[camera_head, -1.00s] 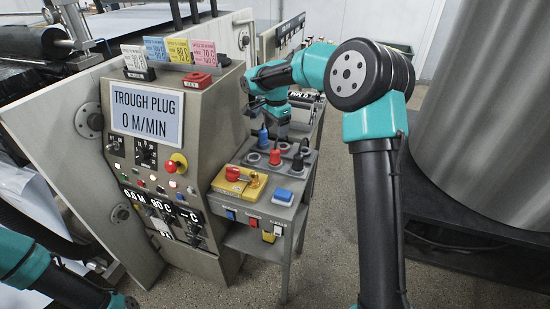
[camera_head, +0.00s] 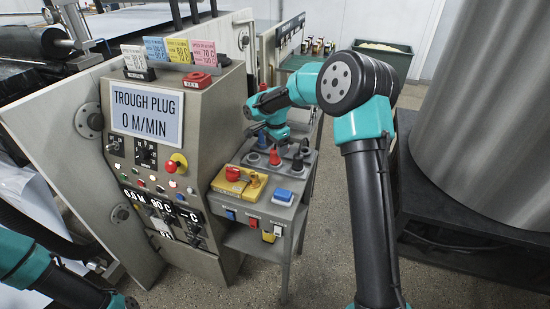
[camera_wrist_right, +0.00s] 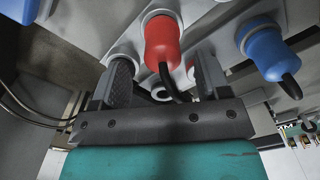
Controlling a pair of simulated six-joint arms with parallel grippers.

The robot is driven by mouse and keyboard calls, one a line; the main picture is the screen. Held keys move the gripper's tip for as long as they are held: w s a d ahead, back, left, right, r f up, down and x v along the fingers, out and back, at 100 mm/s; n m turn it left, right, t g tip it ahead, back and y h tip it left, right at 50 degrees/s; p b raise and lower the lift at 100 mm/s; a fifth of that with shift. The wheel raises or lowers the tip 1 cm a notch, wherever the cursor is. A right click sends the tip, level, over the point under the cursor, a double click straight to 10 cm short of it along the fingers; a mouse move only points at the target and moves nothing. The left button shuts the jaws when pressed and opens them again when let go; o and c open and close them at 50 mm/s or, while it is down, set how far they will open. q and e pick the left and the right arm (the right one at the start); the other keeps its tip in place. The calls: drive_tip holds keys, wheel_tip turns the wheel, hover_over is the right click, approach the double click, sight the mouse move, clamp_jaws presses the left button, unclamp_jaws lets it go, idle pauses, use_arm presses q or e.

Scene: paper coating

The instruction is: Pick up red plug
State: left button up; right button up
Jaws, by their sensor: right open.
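The red plug (camera_head: 274,157) stands in the grey socket panel (camera_head: 258,163) on the small stand. In the right wrist view the red plug (camera_wrist_right: 161,42) shows with its dark cord, in line with the gap between my fingers. My right gripper (camera_wrist_right: 163,78) is open, one finger on each side of the plug's line, and not closed on it. In the head view the wrist of my right arm hangs just behind the red plug and hides its own fingertips. My left arm shows at the lower left; its gripper is out of view.
A blue plug (camera_head: 262,138) stands behind the red one and also shows in the right wrist view (camera_wrist_right: 266,52). A dark plug (camera_head: 297,161) stands to its right. A yellow box (camera_head: 230,186) and a blue block (camera_head: 282,195) lie in front. The control cabinet (camera_head: 185,185) stands close on the left.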

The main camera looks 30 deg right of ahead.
sight(275, 150)
drive_tip(key=shift+w+f, duration=0.1)
drive_tip(key=shift+f, duration=2.2)
drive_tip(key=shift+c, duration=0.3)
drive_tip(key=c, duration=1)
drive_tip(key=shift+r, duration=0.1)
drive_tip(key=shift+r, duration=1.3)
drive_tip(key=s+a, duration=0.2)
drive_tip(key=s, duration=0.2)
drive_tip(key=s+a+r, duration=0.1)
drive_tip(key=s+a, duration=0.2)
drive_tip(key=s, duration=0.2)
drive_tip(key=s+a+r, duration=0.1)
drive_tip(key=s+a, duration=0.1)
drive_tip(key=s, duration=0.3)
drive_tip(key=shift+s+a+r, duration=0.1)
drive_tip(key=shift+a, duration=0.2)
